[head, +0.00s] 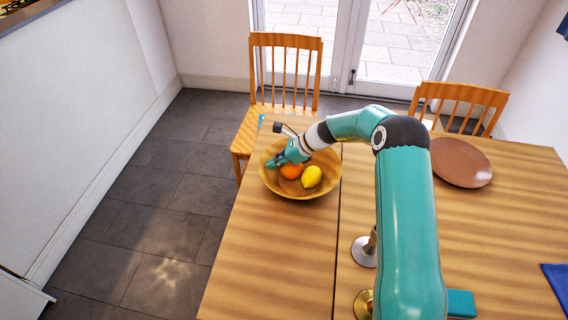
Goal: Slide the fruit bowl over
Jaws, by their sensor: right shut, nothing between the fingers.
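The fruit bowl (320,189) is a wide wooden bowl on the left part of the table, near its left edge. It holds an orange (291,171) and a yellow lemon (311,177). My right arm reaches in from the lower right and bends over to the bowl. My right gripper (272,162) is shut and empty, over the left part of the bowl next to the orange. Whether it touches the bowl wall or the fruit I cannot tell. The wrist hides part of the bowl's far rim. My left gripper is not in view.
The wooden table (270,260) has free room in front of the bowl. A brown plate (461,162) lies at the right. A silver-coloured round base (364,252) and a gold one (364,304) stand beside my arm. Wooden chairs (286,75) stand behind the table.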

